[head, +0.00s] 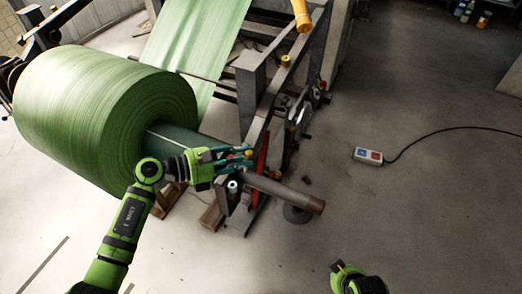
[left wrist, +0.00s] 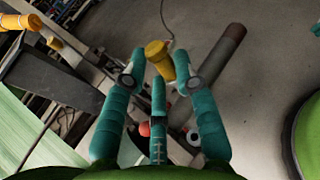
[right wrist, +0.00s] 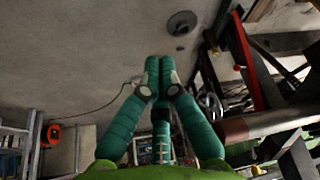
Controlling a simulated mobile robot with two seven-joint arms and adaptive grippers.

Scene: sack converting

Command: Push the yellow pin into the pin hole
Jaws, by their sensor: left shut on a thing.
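The yellow pin (left wrist: 158,58) is between the fingertips of my left gripper (left wrist: 160,82) in the left wrist view. Its broad yellow head faces away from the palm. In the head view my left gripper (head: 236,156) reaches right from the green roll, and the pin shows as a small yellow spot at its tips. The fingers are shut on the pin beside the roll shaft's end. I cannot make out the pin hole; the gripper and frame parts cover that area. My right gripper (right wrist: 160,72) has its fingertips together with nothing visible between them, above the floor.
The large green roll (head: 95,115) sits on the shaft (head: 285,190), whose brown end sticks out right. The machine frame (head: 252,95) and a red lever (head: 262,155) stand close to the left gripper. A control box (head: 368,156) with a cable lies on open floor at right.

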